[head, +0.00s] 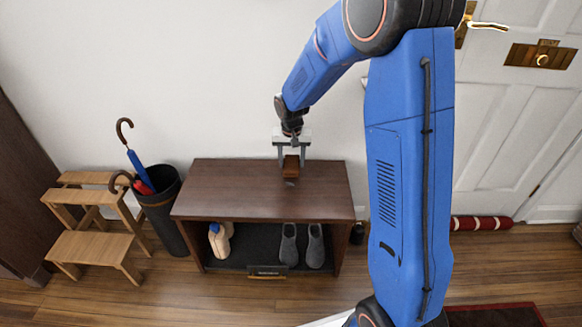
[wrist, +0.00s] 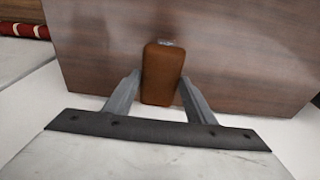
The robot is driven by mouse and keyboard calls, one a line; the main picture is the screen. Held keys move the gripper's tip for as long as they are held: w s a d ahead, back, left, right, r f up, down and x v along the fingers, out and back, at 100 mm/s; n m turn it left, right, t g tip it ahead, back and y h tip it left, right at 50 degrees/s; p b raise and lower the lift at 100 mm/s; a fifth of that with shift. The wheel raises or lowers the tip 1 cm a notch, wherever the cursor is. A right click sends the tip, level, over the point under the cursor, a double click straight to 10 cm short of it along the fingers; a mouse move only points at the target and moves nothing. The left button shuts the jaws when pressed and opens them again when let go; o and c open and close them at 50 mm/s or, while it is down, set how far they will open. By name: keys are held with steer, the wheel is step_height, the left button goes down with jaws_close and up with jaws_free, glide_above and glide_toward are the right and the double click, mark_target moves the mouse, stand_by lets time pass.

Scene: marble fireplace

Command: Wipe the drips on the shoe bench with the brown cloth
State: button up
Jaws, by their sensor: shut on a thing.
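The shoe bench (head: 235,197) has a dark brown wooden top and an open shelf below; its top also fills much of the wrist view (wrist: 240,60). My gripper (head: 291,164) is over the back right half of the top. It is shut on the brown cloth (head: 291,168), which shows in the wrist view as a folded, rounded block (wrist: 162,75) between the two fingers. A small greyish drip (head: 290,183) lies on the top just in front of the cloth. A pale spot shows at the cloth's far edge in the wrist view (wrist: 165,43). I cannot tell whether the cloth touches the top.
Grey shoes (head: 289,245) and a beige bottle (head: 219,240) stand on the lower shelf. A black umbrella stand (head: 165,210) and a wooden step stool (head: 95,245) are left of the bench. A white door (head: 510,130) with a red draught roll (head: 481,223) is at right.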

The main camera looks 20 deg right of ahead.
mark_target(292, 161)
steer(key=shift+r, duration=1.85)
